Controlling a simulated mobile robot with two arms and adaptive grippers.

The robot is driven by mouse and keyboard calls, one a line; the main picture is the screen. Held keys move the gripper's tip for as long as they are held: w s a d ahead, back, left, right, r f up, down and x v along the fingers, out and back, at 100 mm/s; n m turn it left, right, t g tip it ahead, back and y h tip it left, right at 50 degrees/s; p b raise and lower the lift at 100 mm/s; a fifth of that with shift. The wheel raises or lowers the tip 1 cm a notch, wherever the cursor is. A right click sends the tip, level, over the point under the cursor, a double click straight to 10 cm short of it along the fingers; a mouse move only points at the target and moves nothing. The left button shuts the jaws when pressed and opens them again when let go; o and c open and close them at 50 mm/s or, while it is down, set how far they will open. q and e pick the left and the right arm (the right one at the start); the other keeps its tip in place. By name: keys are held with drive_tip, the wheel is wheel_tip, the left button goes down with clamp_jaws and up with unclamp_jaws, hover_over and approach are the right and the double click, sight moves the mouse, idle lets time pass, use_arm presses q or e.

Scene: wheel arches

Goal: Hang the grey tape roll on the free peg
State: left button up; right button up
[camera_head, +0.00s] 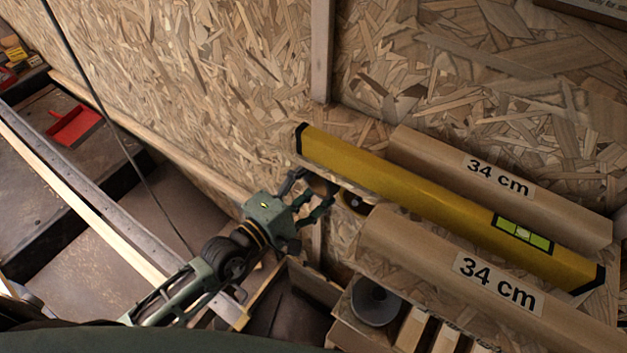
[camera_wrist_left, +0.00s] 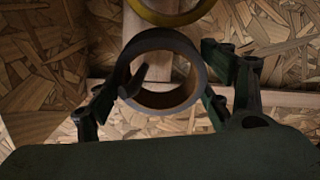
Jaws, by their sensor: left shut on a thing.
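My left gripper (camera_head: 313,195) is shut on the grey tape roll (camera_wrist_left: 158,44) in front of the chipboard wall. In the left wrist view the roll is between the fingers (camera_wrist_left: 158,103), its open hole facing the camera. A dark slim piece shows across the left of the hole; I cannot tell whether it is a fingertip or a peg. In the head view the roll (camera_head: 321,183) is mostly covered by the fingers. A yellow roll (camera_wrist_left: 172,14) is just beyond it, and shows dark and small in the head view (camera_head: 354,201). No free peg shows clearly. My right gripper is not in view.
Below is a wooden rack with a grey round thing (camera_head: 375,300). A red dustpan (camera_head: 75,124) is far left.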

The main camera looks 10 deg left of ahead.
use_arm(q)
drive_tip(key=o, duration=1.3)
drive_tip(key=shift+s+a, duration=0.15)
drive_tip(key=shift+s, duration=0.1)
drive_tip(key=v, duration=1.1)
drive_tip(key=shift+s+a, duration=0.1)
drive_tip(key=shift+s, duration=0.15)
